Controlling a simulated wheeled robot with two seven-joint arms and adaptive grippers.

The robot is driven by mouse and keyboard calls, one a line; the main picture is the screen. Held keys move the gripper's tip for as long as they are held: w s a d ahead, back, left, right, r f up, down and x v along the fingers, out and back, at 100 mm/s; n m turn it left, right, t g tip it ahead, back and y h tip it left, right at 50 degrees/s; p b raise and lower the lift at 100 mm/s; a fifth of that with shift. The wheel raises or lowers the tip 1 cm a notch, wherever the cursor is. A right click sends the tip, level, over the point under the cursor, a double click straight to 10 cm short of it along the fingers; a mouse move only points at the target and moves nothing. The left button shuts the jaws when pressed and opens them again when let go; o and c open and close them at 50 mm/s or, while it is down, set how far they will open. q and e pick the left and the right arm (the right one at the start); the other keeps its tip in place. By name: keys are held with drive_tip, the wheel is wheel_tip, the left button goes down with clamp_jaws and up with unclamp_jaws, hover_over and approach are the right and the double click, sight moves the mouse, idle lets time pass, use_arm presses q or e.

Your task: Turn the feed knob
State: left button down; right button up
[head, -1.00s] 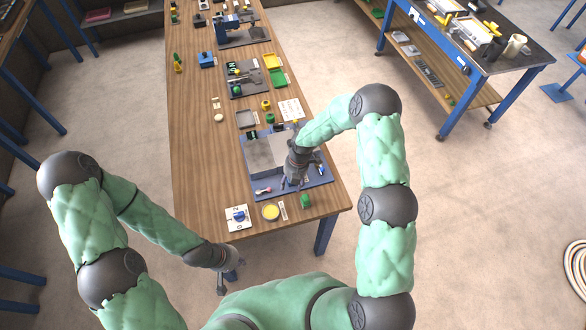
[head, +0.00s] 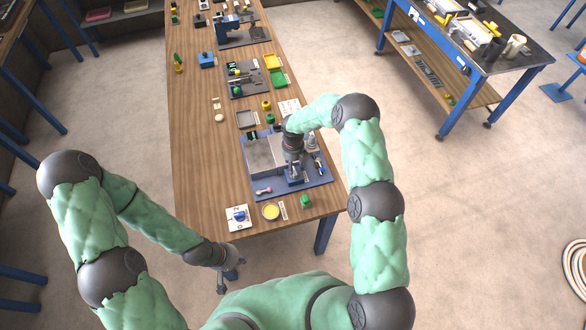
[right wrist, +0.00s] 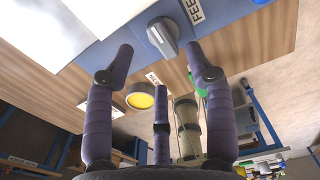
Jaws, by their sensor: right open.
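I see no clear contact. In the head view my right gripper (head: 294,178) is over the right part of the mixer (head: 262,157) and hides the knob. My left gripper (head: 226,281) hangs off the table's near edge; its jaws are too small to read.
A white plate with a blue knob (head: 239,216), a yellow round dish (head: 271,211) and a green object (head: 305,201) are near the table's front edge. More equipment stands farther along the table.

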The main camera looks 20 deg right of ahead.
sight(294, 172)
drive_tip(key=shift+f+p, duration=0.3)
drive_tip(key=shift+f, duration=2)
clamp_jaws()
